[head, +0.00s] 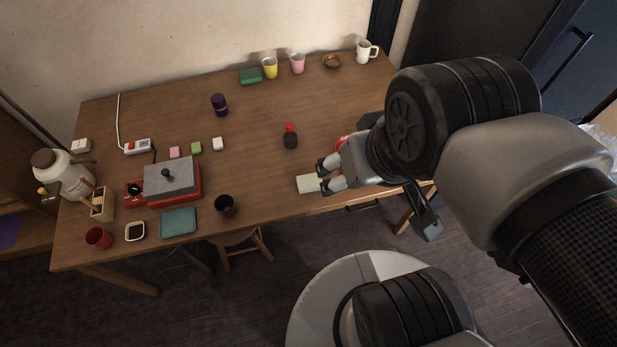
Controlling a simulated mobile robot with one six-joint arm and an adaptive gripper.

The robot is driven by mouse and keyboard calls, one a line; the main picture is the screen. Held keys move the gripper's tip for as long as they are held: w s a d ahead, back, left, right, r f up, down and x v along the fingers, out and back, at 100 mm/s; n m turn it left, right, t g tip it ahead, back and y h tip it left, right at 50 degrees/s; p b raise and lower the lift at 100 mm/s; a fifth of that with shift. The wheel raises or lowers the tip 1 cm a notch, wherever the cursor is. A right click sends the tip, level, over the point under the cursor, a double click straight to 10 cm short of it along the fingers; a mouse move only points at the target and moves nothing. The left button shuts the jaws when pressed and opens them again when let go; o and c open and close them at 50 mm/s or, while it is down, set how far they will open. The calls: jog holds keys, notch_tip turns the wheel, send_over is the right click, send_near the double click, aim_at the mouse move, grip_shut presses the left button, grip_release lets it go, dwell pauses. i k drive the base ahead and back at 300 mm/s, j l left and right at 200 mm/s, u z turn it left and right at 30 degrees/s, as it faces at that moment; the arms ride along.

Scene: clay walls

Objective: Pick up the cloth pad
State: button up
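A small pale cream square, which looks like the cloth pad (306,184), lies on the wooden table near its front edge. My gripper (320,176) reaches in from the right at the pad's right end. Its two dark-tipped fingers are spread apart, one toward the back and one toward the front. The fingers hide the pad's right end. I cannot tell how high the fingertips are above the table or whether they touch the pad.
A dark bottle with a red top (290,137) stands behind the pad. Something red (341,142) is partly hidden by my wrist. A black cup (225,206) and a flat teal square (178,222) lie to the left. The table (258,175) is clear just left of the pad.

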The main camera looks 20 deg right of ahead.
aim_at(306, 183)
jog(key=z, duration=1.35)
jog(key=u, duration=1.35)
jog(key=i+u, duration=0.35)
jog(key=u, duration=0.15)
